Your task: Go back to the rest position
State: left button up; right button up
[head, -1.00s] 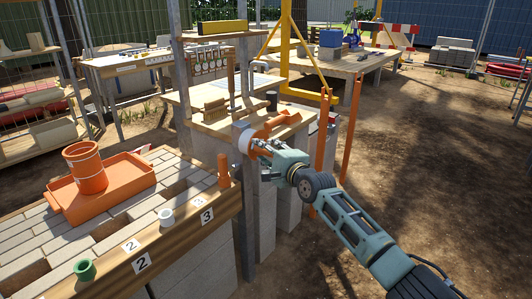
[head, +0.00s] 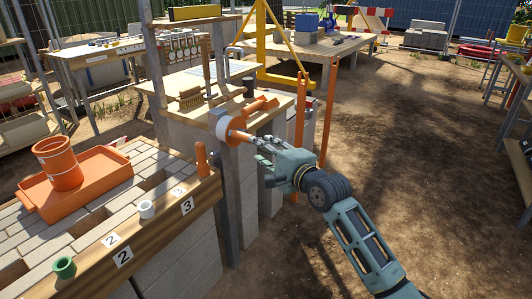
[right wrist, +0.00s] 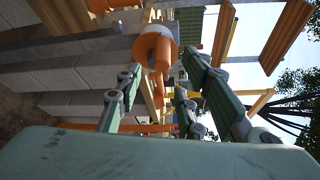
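My right gripper (head: 257,150) is in the middle of the head view, its arm coming in from the lower right. In the right wrist view its two fingers (right wrist: 155,98) stand apart with nothing held between them. My left gripper is in neither view.
Orange posts (head: 328,115) and a yellow frame (head: 260,45) stand behind my gripper. Bare ground at the right is clear.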

jog(key=shift+s+d, duration=0.35)
jog(key=shift+s, duration=0.1)
